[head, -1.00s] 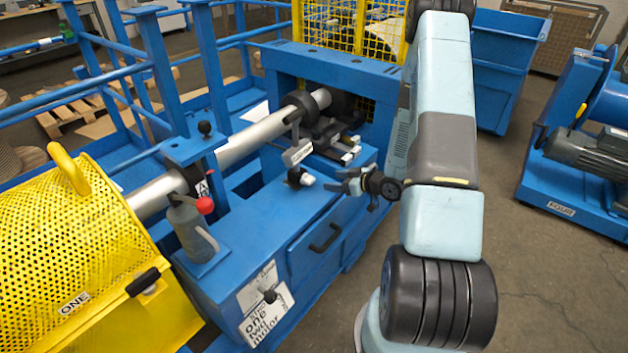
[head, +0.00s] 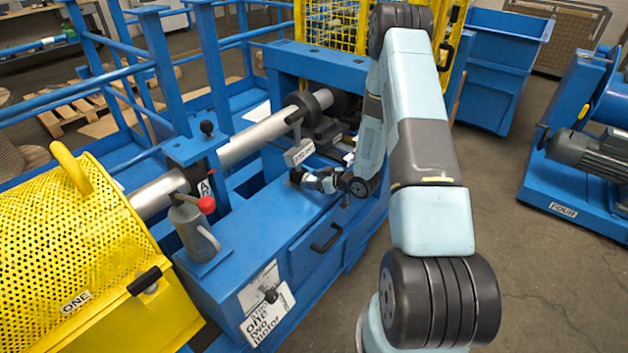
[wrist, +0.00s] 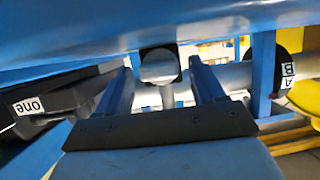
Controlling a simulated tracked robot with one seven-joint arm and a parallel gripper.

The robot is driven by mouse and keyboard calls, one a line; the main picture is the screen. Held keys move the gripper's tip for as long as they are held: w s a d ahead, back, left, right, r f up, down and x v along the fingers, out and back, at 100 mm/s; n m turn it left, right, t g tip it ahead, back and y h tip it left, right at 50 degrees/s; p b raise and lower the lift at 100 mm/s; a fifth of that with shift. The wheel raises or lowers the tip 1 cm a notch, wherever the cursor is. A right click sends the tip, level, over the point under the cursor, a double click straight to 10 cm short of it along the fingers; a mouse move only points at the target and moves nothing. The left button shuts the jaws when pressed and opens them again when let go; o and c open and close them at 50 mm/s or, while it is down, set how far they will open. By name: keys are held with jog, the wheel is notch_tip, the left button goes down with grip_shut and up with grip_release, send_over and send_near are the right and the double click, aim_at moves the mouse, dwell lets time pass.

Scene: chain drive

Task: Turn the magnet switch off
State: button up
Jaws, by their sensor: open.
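My gripper (wrist: 158,85) is open, with one finger on either side of the knob. I cannot tell whether either finger touches it. There the gripper largely hides the knob.
A silver shaft (head: 255,137) runs behind my gripper. The blue bed (head: 270,225) has a drawer handle (head: 326,238) in front.

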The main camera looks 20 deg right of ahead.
jog(key=c, duration=1)
jog(key=shift+o, duration=0.2)
jog(key=shift+s+a+n+t+h, duration=0.1)
jog(key=shift+n+t+h, duration=0.3)
jog(key=shift+n, duration=0.4)
jog(key=shift+s+a+n+t+h, duration=0.1)
jog(key=shift+n+t+h, duration=0.25)
jog(key=shift+n, duration=0.45)
jog(key=o, duration=1)
jog(key=shift+c, duration=0.2)
